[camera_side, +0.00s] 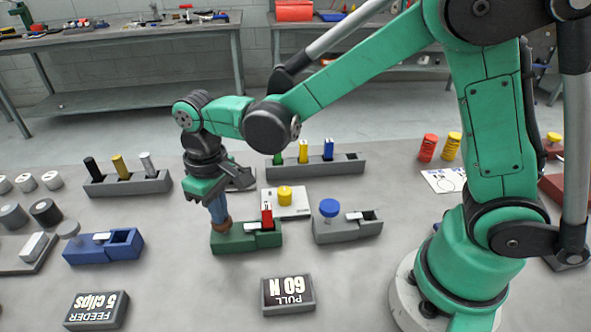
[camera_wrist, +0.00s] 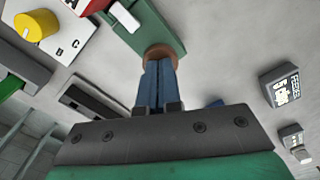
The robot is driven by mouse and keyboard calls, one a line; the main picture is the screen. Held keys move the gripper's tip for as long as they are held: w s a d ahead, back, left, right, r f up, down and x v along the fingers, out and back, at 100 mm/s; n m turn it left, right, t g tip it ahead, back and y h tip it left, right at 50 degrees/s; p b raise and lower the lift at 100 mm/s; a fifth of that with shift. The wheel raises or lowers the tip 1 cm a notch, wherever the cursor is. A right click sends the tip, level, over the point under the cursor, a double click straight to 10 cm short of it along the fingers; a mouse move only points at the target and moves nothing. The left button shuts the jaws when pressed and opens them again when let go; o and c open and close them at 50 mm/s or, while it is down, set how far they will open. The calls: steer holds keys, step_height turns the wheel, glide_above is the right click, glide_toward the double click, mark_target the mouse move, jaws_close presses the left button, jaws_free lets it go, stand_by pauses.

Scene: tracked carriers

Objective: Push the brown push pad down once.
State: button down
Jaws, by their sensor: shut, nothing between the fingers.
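The brown push pad (camera_side: 222,227) is on the left end of a green block (camera_side: 250,237), which also has a slot with a white piece and a red block standing by it. My gripper (camera_side: 218,214) is shut, pointing down, with its blue fingertips over the pad and seemingly on it. In the wrist view, the shut fingertips (camera_wrist: 158,66) overlap the brown pad (camera_wrist: 160,51), whose rim shows around them. The green block (camera_wrist: 168,35) lies beyond. The fingers hide most of the pad's top, and I cannot tell how far down it is.
A grey block with a blue pad (camera_side: 329,207) stands to the right and a blue block (camera_side: 100,248) to the left. A white base with a yellow knob (camera_side: 285,195) is close behind. Label plates, one reading "PULL 60 N" (camera_side: 288,294), lie in front.

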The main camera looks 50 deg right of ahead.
steer(key=shift+r, duration=2.6)
steer(key=shift+d+r, duration=0.1)
steer(key=s+d+r+m+t, duration=0.2)
steer(key=s+d+m+t, duration=0.1)
steer(key=s+d+t, duration=0.4)
steer(key=shift+d+r, duration=0.2)
steer(key=shift+d, duration=1.6)
